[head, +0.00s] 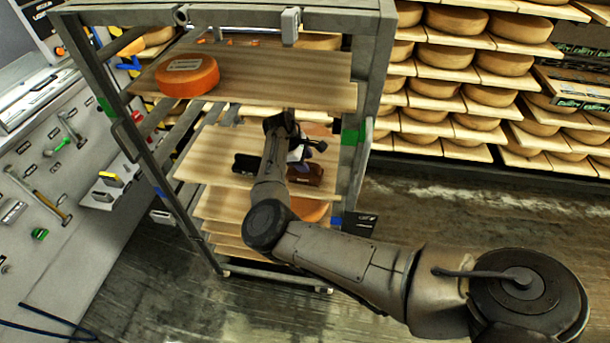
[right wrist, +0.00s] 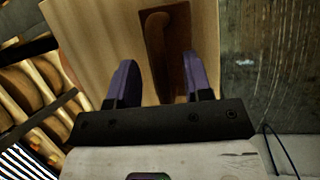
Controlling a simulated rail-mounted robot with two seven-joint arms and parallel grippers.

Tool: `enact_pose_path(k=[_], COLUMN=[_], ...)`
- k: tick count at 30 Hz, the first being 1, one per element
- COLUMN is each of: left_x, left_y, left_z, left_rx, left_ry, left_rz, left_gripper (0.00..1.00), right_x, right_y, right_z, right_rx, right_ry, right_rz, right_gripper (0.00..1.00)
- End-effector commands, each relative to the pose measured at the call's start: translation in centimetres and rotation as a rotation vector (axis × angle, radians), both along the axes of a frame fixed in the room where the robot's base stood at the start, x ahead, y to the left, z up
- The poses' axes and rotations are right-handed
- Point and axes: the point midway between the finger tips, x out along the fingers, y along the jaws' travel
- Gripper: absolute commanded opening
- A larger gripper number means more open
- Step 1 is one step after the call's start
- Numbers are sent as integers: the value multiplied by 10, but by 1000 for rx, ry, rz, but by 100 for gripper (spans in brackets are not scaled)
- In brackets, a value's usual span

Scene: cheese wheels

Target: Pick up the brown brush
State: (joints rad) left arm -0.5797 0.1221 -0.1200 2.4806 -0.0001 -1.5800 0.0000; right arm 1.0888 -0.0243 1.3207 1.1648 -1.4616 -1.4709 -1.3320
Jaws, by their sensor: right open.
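The brown brush (head: 305,174) lies on a wooden board (head: 212,152) on the middle level of the grey rack. My right arm covers part of it in the head view. In the right wrist view the brush (right wrist: 168,38) is a dark brown block with a lighter handle, in line with the gap between the fingers. My right gripper (head: 300,152) is at the brush, open and empty. Its purple fingers show spread apart in the right wrist view (right wrist: 165,62). I cannot tell how far the fingertips are from the brush. My left gripper is not in view.
An orange cheese wheel (head: 187,74) sits on the upper board (head: 285,90), above my gripper. The rack's right post (head: 365,110) stands close by. Shelves of cheese wheels (head: 448,56) stand behind.

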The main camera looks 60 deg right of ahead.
Motion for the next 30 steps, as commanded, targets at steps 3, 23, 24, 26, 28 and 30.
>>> enact_pose_path(k=[3, 23, 24, 26, 28, 30], left_x=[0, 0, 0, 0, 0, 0], left_y=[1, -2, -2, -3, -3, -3], left_z=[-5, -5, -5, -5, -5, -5], left_rx=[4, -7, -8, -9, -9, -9], left_ry=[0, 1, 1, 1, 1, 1], left_rz=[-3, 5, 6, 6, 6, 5], left_gripper=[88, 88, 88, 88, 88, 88], right_x=[-5, -7, -7, -7, -7, -6], right_y=[-4, -6, -6, -6, -6, -6], right_z=[-16, -20, -20, -20, -20, -20], right_rx=[1, -1, -1, -1, -1, -1], right_ry=[1, 0, 0, 0, 0, 0], right_rz=[-1, 0, 0, 0, 0, 0], right_gripper=[46, 10, 6, 1, 0, 0])
